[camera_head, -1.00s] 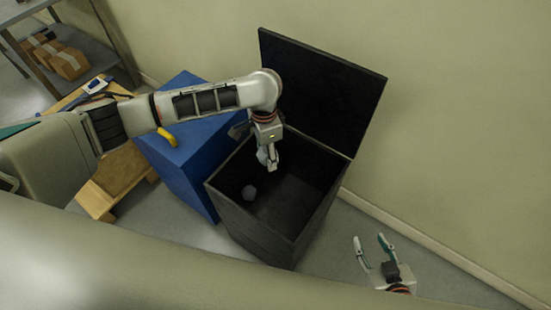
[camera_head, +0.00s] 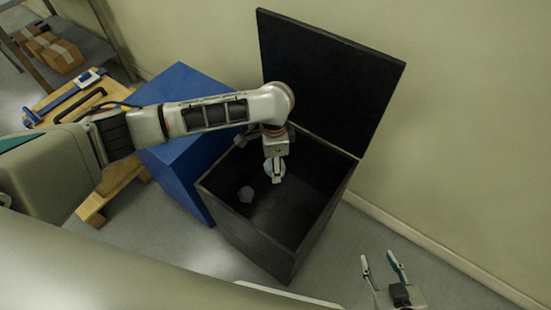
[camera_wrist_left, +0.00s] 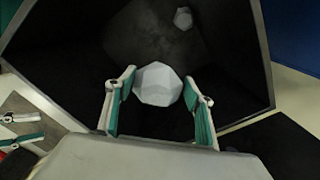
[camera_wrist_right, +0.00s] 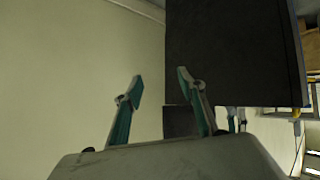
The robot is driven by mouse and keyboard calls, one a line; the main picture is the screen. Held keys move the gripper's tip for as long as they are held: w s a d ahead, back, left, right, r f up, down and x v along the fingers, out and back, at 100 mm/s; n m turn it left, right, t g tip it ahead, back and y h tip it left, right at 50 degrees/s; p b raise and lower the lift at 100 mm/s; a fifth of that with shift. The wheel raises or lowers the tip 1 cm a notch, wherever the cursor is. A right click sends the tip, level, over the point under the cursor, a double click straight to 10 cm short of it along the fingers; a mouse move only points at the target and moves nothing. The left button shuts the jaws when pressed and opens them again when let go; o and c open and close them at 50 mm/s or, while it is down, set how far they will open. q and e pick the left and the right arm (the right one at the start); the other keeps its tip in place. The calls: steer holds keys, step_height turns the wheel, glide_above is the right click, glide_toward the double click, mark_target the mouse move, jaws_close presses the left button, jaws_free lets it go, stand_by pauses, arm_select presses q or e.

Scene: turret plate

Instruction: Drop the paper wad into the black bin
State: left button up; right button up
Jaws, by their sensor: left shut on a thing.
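The black bin (camera_head: 262,236) stands on the floor with its lid (camera_head: 330,78) raised at the back. My left gripper (camera_head: 276,176) points down inside the bin's opening. It is shut on a pale, faceted paper wad (camera_head: 269,165); the left wrist view shows this wad (camera_wrist_left: 157,84) between the teal-padded fingertips. A second pale wad (camera_head: 245,194) lies inside the bin, and it also shows small in the left wrist view (camera_wrist_left: 183,18). My right gripper (camera_head: 382,264) is open and empty, to the right of the bin; its spread fingers show in the right wrist view (camera_wrist_right: 158,88).
A blue box (camera_head: 186,85) stands close against the bin's left side. A wooden pallet-like stand (camera_head: 108,188) with tools on it is further left, and a shelf with cardboard boxes (camera_head: 62,56) is at the back left. The wall (camera_head: 470,130) runs behind and right.

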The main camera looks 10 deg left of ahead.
arm_select(q)
steer(key=shift+f, duration=0.15)
steer(key=o, duration=0.9)
step_height(320, 180, up, 12)
steer(key=shift+s, duration=0.1)
stand_by(0.6)
